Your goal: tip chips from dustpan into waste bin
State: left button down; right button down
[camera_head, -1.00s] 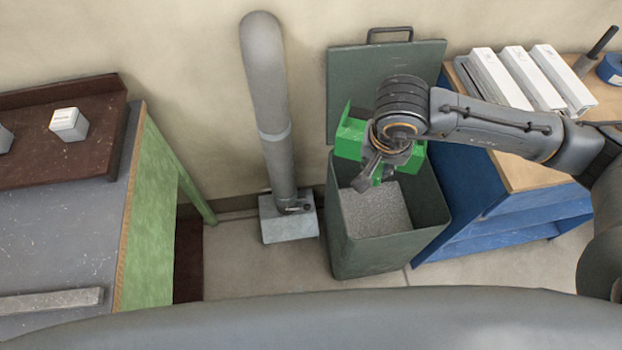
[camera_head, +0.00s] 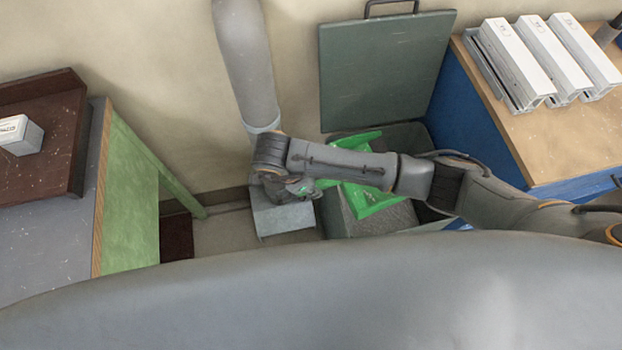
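The green dustpan (camera_head: 370,203) is over the open mouth of the dark green waste bin (camera_head: 338,219), tilted, and partly covered by my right arm. My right gripper (camera_head: 300,187) is at the dustpan's handle end, left of the bin, and the pan moves with it; its fingers are mostly hidden. Grey speckled material (camera_head: 398,217) shows inside the bin beside the pan. I cannot tell whether chips are still on the pan. My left gripper is out of view.
The bin's lid (camera_head: 385,75) stands open against the wall. A grey pipe (camera_head: 245,65) with a pale base (camera_head: 283,217) stands left of the bin. A wood-topped blue bench (camera_head: 560,140) with white profiles (camera_head: 515,65) is at right, a green-sided bench (camera_head: 132,200) at left.

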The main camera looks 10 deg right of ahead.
jog(key=shift+w+d+r+y+p, duration=0.1)
jog(key=shift+d+r+y+p, duration=0.2)
jog(key=shift+d+r+p, duration=0.25)
jog(key=shift+d+r+y+p, duration=0.3)
jog(key=shift+r+p, duration=0.1)
jog(key=shift+r, duration=0.25)
jog(key=shift+w+d+r+g+y+p, duration=0.3)
jog(key=shift+d+r+y+p, duration=0.45)
jog(key=shift+r, duration=0.15)
jog(key=shift+w+d+r+g+y+p, duration=0.15)
jog(key=shift+d+r+g+y+p, duration=0.15)
jog(key=shift+d+r+y+p, duration=0.45)
jog(key=w+d+r+g+y+b, duration=0.1)
jog(key=w+d+r+y+b, duration=0.2)
jog(key=d, duration=0.7)
jog(key=w+d+r+g+y+b, duration=0.1)
jog(key=w+d+r+y+b, duration=0.2)
jog(key=d+y+b, duration=0.4)
jog(key=d+r+b, duration=0.1)
jog(key=d+b, duration=0.2)
jog(key=d, duration=0.1)
jog(key=shift+d+g+y, duration=0.15)
jog(key=shift+g+y, duration=0.15)
jog(key=shift+g, duration=0.1)
